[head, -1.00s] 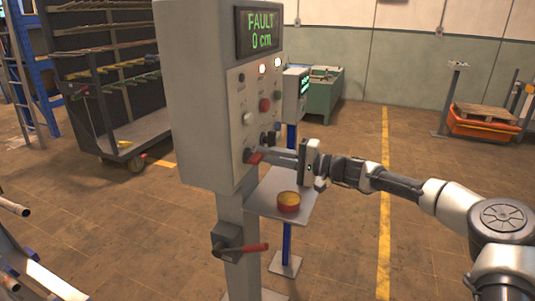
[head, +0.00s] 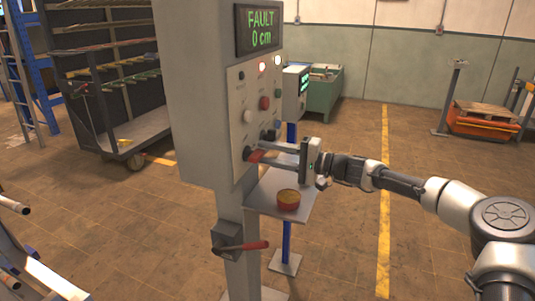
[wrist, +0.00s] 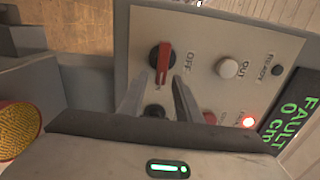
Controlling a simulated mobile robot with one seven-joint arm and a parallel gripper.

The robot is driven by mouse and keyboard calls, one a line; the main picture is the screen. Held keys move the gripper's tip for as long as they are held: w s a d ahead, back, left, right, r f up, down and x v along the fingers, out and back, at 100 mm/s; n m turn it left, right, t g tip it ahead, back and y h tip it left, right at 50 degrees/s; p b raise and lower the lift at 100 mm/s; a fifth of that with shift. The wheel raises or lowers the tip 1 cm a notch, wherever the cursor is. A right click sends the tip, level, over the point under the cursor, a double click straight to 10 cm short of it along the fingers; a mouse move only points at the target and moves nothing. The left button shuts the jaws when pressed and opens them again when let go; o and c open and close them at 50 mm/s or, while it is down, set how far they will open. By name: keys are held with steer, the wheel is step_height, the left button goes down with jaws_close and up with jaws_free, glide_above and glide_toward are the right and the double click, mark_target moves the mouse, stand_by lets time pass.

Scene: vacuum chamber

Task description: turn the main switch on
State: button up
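The main switch is a red rotary handle on a black round base, low on the control box's front panel; it shows in the wrist view (wrist: 165,60) and the head view (head: 255,156). An OFF label is printed beside it. In the wrist view the handle runs roughly up and down the picture. My gripper (head: 265,152) is open, and it also shows in the wrist view (wrist: 161,78). Its two fingertips lie on either side of the handle's near end, with visible gaps. Whether they touch the panel is unclear.
The control box (head: 200,90) has a green display (head: 258,30) reading FAULT 0 cm, and a lit red lamp (wrist: 249,122). A white button (wrist: 228,68) is near the switch. A shelf with a red-yellow round part (head: 288,200) is below my gripper. A red-handled lever (head: 245,246) is on the post.

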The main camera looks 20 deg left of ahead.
steer(key=s+d, duration=0.1)
steer(key=d, duration=1.6)
steer(key=shift+s, duration=0.15)
